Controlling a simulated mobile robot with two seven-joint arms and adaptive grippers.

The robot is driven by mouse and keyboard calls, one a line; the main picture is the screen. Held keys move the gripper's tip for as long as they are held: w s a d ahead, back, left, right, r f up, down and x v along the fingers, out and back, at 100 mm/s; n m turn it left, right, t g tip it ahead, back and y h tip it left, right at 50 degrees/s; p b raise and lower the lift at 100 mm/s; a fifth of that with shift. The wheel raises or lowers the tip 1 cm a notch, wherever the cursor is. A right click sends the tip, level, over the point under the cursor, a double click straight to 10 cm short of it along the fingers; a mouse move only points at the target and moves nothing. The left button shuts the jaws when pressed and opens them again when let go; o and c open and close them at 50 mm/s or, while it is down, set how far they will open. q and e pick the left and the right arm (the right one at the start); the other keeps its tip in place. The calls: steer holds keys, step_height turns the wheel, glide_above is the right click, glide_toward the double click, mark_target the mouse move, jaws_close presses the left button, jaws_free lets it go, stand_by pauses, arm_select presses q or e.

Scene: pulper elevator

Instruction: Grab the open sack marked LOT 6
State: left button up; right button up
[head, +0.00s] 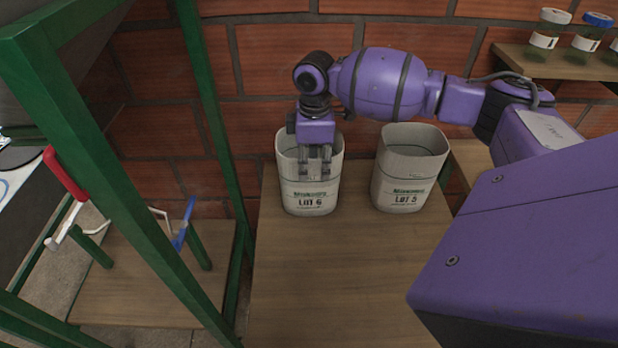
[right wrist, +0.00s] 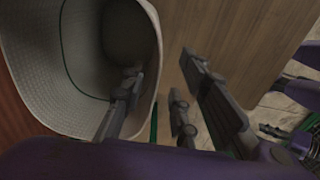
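The open sack marked LOT 6 (head: 312,200) is pale, with dark print, and stands upright on a wooden surface. My right gripper (head: 314,172) points down at its near rim, in front of the print side. In the right wrist view the sack (right wrist: 80,105) fills the left, its mouth showing a dark inside. There my right gripper (right wrist: 162,78) is open around the rim: one finger is inside the mouth and the other finger parts are outside. A gap shows between the outer finger and the wall. My left gripper is not in view.
A similar open sack marked LOT 5 (head: 406,180) stands to the right, apart from the first. A green metal frame (head: 115,165) rises at the left. A brick wall (head: 265,60) is close behind. Jars (head: 548,35) stand on a shelf at upper right. The wooden surface (head: 340,280) in front is clear.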

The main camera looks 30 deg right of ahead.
mark_target(310, 177)
steer(key=f, duration=0.2)
steer(key=w+f, duration=0.1)
steer(key=f, duration=0.2)
steer(key=shift+a, duration=0.15)
steer(key=shift+r, duration=0.1)
jaws_close()
